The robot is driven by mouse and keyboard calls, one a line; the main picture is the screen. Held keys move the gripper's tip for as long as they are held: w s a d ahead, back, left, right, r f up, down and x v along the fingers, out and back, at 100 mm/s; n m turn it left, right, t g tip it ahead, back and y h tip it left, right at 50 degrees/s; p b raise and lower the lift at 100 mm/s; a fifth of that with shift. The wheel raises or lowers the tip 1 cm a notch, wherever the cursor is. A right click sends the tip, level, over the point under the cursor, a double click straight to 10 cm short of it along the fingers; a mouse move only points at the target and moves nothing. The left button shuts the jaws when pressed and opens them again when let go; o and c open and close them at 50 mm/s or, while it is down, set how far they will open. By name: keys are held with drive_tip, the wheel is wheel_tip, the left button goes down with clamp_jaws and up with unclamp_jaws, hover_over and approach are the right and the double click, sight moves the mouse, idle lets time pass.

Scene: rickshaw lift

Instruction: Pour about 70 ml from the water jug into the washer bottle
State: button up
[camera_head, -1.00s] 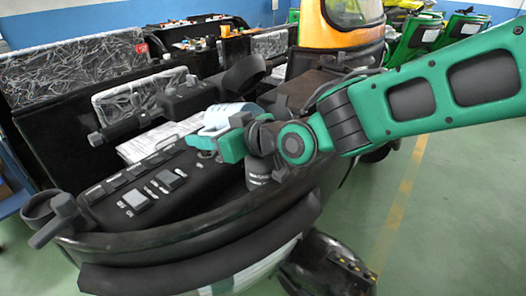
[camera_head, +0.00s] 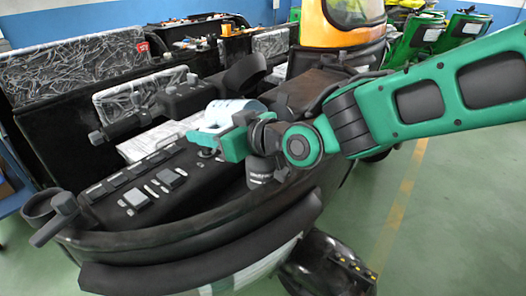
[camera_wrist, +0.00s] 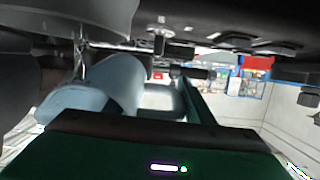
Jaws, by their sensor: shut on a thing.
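The water jug (camera_head: 228,110) is pale blue-white and lies strongly tilted above the dark dashboard. My gripper (camera_head: 228,140) is shut on it. In the wrist view the jug (camera_wrist: 112,85) shows just beyond my green gripper (camera_wrist: 150,130). A thin clear streak, which looks like water, runs between the jug and a grey translucent container (camera_wrist: 95,18) at the upper left. That container may be the washer bottle. In the head view a dark cylinder with a small white label (camera_head: 260,172) stands below my wrist; I cannot tell whether it is the same thing. The water level is not visible.
The dashboard carries a row of switches (camera_head: 140,197) and a lever (camera_head: 62,212) at the left. Handlebars (camera_head: 180,98) stand close behind the jug. A white printed sheet (camera_head: 150,142) lies to the left. Open green floor (camera_head: 450,220) shows at the right.

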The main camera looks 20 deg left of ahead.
drive_tip(key=shift+d+r+y+p, duration=0.1)
drive_tip(key=shift+r+y+p, duration=0.3)
drive_tip(key=shift+r, duration=0.35)
idle(1.1)
drive_tip(key=shift+w+a+f+h, duration=0.15)
drive_tip(key=shift+f+h, duration=0.1)
drive_tip(key=shift+f, duration=0.25)
drive_tip(key=shift+w+a+f+h, duration=0.15)
drive_tip(key=shift+f+h, duration=0.1)
drive_tip(key=shift+f, duration=0.2)
drive_tip(key=shift+a+f+h, duration=0.2)
drive_tip(key=shift+h, duration=0.2)
drive_tip(key=shift+s+r+g+h, duration=0.15)
drive_tip(key=shift+s+g+h, duration=0.05)
drive_tip(key=shift+g+h, duration=0.1)
drive_tip(key=shift+a+h, duration=0.1)
drive_tip(key=shift+h, duration=0.3)
drive_tip(key=shift+g+h, duration=0.3)
